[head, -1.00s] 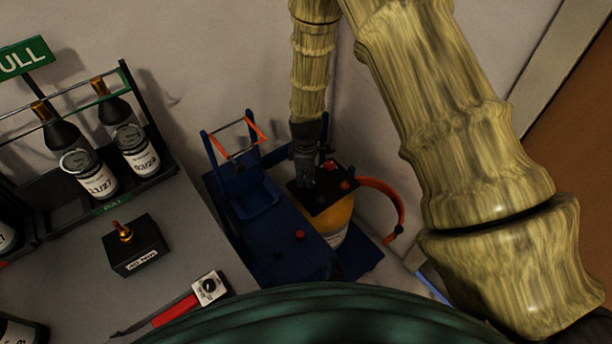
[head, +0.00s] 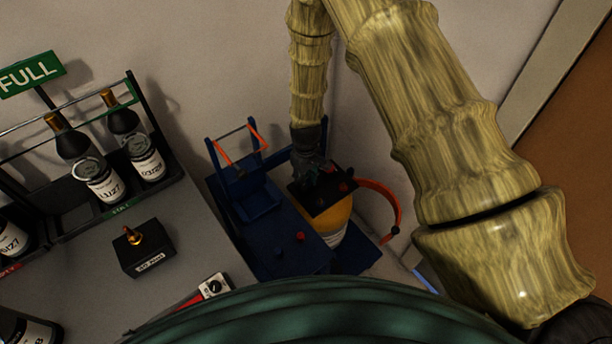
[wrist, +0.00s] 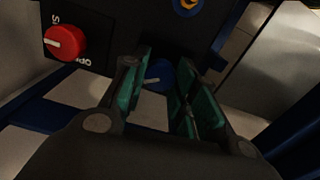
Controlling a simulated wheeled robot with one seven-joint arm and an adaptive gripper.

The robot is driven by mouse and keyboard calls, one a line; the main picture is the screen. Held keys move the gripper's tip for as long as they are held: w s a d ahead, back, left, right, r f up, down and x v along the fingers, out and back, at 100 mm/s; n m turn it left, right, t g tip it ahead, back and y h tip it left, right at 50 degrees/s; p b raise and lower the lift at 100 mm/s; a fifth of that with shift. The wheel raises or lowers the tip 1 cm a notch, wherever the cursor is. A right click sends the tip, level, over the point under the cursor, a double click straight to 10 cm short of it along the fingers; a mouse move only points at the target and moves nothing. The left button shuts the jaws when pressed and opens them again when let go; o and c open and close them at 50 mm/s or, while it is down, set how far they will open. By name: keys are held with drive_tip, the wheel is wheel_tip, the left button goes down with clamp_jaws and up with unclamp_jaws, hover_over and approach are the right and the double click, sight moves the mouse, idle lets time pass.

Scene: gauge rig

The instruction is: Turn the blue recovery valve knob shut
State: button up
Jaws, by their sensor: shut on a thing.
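The blue knob (wrist: 158,75) with a white pointer line shows between the teal finger pads of my gripper (wrist: 160,92) in the wrist view. My gripper is shut on it, and the fingers cover its sides. The pointer lies nearly level in the picture. In the head view my gripper (head: 318,178) reaches down onto the black plate (head: 312,204) above the yellow tank (head: 334,219). It hides the blue knob there. A red knob (wrist: 65,42) with a white pointer and partly readable lettering sits left of the fingers in the wrist view.
A red-orange hose (head: 391,205) curves right of the tank. The blue rig (head: 255,210) stands to its left, against the wall. A grey bench with a bottle rack (head: 110,205) and a black box (head: 145,255) lies left. My arm crosses the right side.

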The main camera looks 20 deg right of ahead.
drive_tip(key=m+p, duration=0.1)
drive_tip(key=m, duration=0.5)
drive_tip(key=shift+p, duration=0.3)
drive_tip(key=shift+m, duration=0.3)
drive_tip(key=o, duration=1)
drive_tip(key=shift+r, duration=6.05)
